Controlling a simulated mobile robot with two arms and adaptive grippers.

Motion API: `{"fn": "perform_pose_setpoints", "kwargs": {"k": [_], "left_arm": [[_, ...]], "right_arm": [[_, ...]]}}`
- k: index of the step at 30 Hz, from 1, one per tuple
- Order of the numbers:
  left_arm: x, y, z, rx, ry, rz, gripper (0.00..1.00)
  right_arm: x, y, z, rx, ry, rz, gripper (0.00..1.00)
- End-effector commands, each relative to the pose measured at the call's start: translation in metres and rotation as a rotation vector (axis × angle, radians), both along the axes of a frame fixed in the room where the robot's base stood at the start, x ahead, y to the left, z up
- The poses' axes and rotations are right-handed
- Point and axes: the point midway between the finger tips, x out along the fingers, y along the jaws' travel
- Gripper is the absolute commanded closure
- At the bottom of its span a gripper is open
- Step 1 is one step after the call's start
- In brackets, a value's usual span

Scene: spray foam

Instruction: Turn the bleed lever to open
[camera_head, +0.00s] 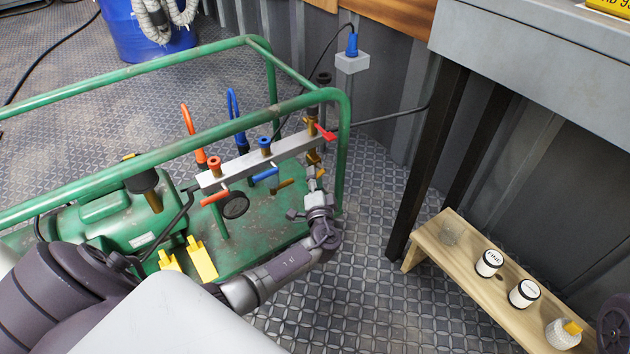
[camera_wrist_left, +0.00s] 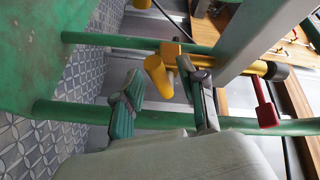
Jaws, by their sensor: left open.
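A grey manifold bar (camera_head: 262,160) carries coloured levers on a green frame; no label tells which is the bleed lever. A red lever (camera_head: 325,132) sits at its right end, on a brass fitting; it also shows in the left wrist view (camera_wrist_left: 265,104). An orange lever (camera_head: 215,198), a blue lever (camera_head: 265,175) and a yellow-brass lever (camera_head: 283,185) point out lower down. My left gripper (camera_head: 314,178) is open below the bar's right end. In the left wrist view, a yellow cylindrical part (camera_wrist_left: 157,75) shows between its fingertips (camera_wrist_left: 162,82); contact is unclear. My right gripper is out of view.
The green tube frame (camera_head: 341,150) rises close to my left gripper. A wooden bench (camera_head: 470,268) with small jars stands right, beside a grey table (camera_head: 530,60). The floor between is clear.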

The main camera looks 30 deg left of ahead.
Motion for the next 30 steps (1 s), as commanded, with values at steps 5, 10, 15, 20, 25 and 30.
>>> {"fn": "perform_pose_setpoints", "kwargs": {"k": [5,10,15,20,25,30], "left_arm": [[0.0074,0.0060,-0.0001,0.000,0.000,0.000,0.59],[0.0078,0.0063,0.0004,-0.001,0.001,0.000,0.59],[0.0076,0.0061,0.0003,-0.001,0.001,0.000,0.74],[0.0074,0.0059,0.0002,-0.001,0.001,0.000,1.00],[0.0073,0.0057,-0.0001,-0.001,0.001,0.000,1.00],[0.0074,0.0054,-0.0028,-0.006,-0.012,-0.001,1.00]], "right_arm": [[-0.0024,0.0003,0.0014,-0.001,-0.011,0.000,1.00],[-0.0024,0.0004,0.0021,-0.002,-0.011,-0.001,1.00],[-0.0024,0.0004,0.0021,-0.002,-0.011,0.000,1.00],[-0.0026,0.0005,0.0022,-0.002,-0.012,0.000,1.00],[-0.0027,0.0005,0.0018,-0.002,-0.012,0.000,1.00],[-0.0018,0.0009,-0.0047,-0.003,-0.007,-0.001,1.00]]}}
